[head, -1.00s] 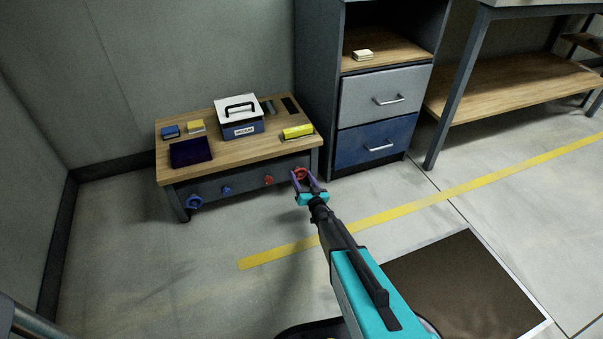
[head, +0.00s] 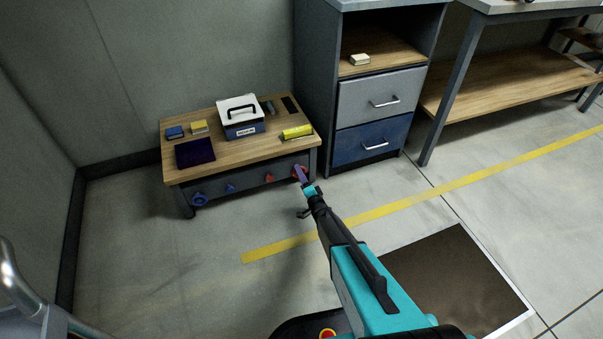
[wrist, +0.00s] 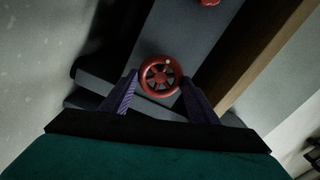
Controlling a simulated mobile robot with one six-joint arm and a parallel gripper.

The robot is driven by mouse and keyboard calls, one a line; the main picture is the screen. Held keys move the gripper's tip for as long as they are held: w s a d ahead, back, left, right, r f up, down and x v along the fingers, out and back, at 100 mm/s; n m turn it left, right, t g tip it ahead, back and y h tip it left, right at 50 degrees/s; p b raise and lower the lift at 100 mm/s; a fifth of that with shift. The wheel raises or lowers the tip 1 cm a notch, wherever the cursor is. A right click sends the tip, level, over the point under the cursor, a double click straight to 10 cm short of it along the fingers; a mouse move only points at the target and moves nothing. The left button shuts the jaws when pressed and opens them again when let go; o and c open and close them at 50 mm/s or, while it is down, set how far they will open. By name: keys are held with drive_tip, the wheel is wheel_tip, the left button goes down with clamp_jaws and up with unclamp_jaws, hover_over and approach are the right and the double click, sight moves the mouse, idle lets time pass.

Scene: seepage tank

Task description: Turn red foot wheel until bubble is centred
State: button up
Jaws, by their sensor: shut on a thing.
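The red foot wheel (wrist: 160,75) is a spoked red handwheel on the front of the low wooden table (head: 190,178). In the wrist view it sits between the two purple fingers of my gripper (wrist: 158,92), which are shut on its rim. In the head view my gripper (head: 303,176) reaches the table's front right end and mostly hides the wheel. A yellow level (head: 297,132) lies on the table top above the wheel; its bubble is too small to make out.
A blue wheel (head: 199,200), a small blue knob (head: 231,188) and a small red knob (head: 269,178) are on the table front. A white-lidded box (head: 241,122) and several small items stand on top. A drawer cabinet (head: 376,105) stands close on the right. The floor in front is open.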

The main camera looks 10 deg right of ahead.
drive_tip(key=shift+m+p, duration=0.3)
drive_tip(key=shift+m, duration=0.3)
drive_tip(key=shift+f, duration=0.1)
drive_tip(key=o, duration=1.1)
drive_tip(key=shift+s, duration=0.15)
drive_tip(key=s+p, duration=0.1)
drive_tip(key=s, duration=0.3)
drive_tip(key=s+d, duration=0.1)
drive_tip(key=s, duration=0.4)
drive_tip(key=s+d+p, duration=0.1)
drive_tip(key=s, duration=0.3)
drive_tip(key=shift+s+d+p, duration=0.2)
drive_tip(key=shift+p, duration=0.15)
